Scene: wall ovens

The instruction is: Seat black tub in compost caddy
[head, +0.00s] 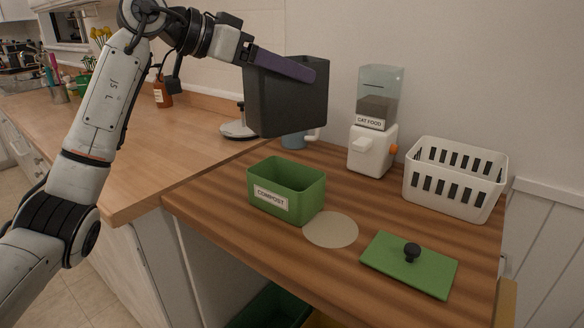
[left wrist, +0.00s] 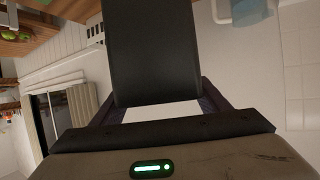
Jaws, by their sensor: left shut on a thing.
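The black tub (head: 290,103) is held in the air by my left gripper (head: 286,66), above and behind the compost caddy. The gripper's dark purple finger lies along the tub's upper side. In the left wrist view the tub (left wrist: 153,50) fills the space between the fingers. The green compost caddy (head: 287,189), labelled COMPOST, stands upright and open on the wooden counter. The tub and caddy are apart. The green lid (head: 410,264) with a black knob lies flat on the counter to the right. My right gripper is in neither view.
A cat food dispenser (head: 372,145) stands behind the caddy, and a white slotted basket (head: 455,178) stands at the back right. A blue mug (head: 295,141) is partly hidden behind the tub. A pale round mat (head: 331,230) lies beside the caddy.

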